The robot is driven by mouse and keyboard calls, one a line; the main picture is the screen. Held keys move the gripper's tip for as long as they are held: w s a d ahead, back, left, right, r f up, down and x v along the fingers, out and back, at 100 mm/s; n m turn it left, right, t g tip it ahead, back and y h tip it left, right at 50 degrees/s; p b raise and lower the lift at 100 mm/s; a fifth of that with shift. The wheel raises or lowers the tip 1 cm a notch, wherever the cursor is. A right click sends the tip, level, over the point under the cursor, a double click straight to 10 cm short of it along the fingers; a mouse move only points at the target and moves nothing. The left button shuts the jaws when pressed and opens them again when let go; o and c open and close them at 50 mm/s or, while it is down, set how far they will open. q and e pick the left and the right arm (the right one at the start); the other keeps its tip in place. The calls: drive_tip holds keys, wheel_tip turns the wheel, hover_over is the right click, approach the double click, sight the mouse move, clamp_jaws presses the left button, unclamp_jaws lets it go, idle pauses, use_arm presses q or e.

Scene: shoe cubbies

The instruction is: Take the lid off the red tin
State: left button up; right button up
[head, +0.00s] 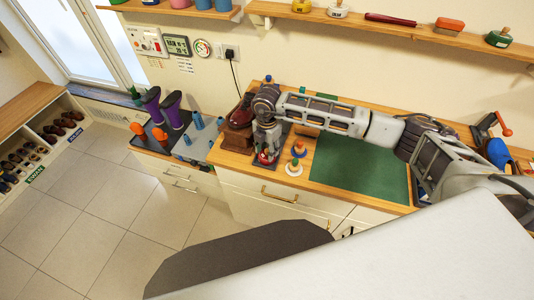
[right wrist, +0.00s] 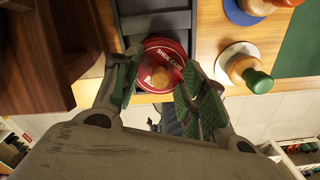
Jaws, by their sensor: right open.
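My right gripper (right wrist: 158,82) is open, with one green-padded finger on each side of the lid's near part and knob. I cannot tell whether either finger touches it. The tin's body is mostly hidden below the lid and by the gripper. My left gripper is not in view.
To the right stand a green-knobbed piece on a white disc (right wrist: 250,74) and an orange one on a blue disc (right wrist: 250,9). A dark wooden block (right wrist: 50,50) is close on the left. A green mat (head: 360,168) covers the counter's right.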

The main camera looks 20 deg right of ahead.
sight(267, 150)
drive_tip(key=c, duration=0.9)
drive_tip(key=shift+r, duration=0.1)
drive_tip(key=shift+r+b, duration=0.85)
drive_tip(key=shift+r, duration=4.05)
